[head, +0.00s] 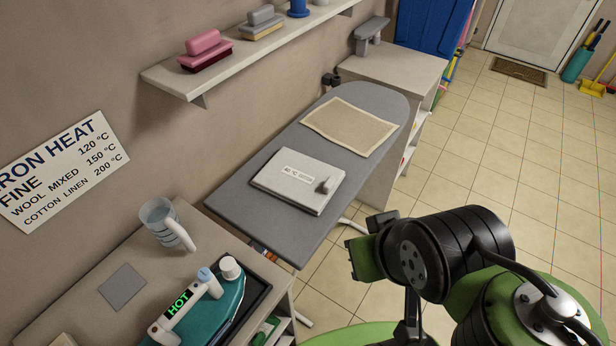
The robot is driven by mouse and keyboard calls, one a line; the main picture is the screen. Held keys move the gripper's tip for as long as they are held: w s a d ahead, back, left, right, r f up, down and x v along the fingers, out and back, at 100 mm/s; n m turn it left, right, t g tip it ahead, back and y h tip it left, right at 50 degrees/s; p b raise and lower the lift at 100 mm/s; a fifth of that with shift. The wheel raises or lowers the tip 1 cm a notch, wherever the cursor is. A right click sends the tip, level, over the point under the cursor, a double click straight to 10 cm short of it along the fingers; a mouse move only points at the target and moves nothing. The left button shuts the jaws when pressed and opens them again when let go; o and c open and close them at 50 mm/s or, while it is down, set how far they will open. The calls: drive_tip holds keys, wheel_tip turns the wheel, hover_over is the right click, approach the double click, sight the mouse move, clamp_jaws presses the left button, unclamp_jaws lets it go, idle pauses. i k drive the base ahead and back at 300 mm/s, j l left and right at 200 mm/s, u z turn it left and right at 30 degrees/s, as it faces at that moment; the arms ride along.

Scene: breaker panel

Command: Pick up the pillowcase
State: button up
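A white, flat, folded-looking piece (275,182) lies on the near half of the grey ironing board; it looks like the pillowcase, though I cannot be sure. A printed label (298,173) and a small grey object (324,186) are on top of it. A beige cloth (352,118) with a paler border lies flat on the board's far half, apart from the white piece. My gripper (364,243) is to the right of the board's near end, apart from both pieces. Its fingers are seen from behind and partly hidden, so their opening is unclear.
The ironing board (240,205) stands along the wall. At the lower left, a teal iron (222,312) with a lit HOT display and a cup (160,222) stand on a counter. A wall shelf (240,62) with brushes overhangs the board's back. Tiled floor (500,150) is clear on the right.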

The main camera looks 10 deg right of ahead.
sight(306, 183)
drive_tip(key=i+l+u, duration=0.15)
drive_tip(key=u, duration=0.25)
drive_tip(key=l+u, duration=0.45)
drive_tip(key=i+l+u, duration=0.1)
drive_tip(key=l+u, duration=0.5)
drive_tip(key=u, duration=0.25)
drive_tip(key=l+u, duration=0.4)
drive_tip(key=k+l+u, duration=0.15)
drive_tip(key=u, duration=0.3)
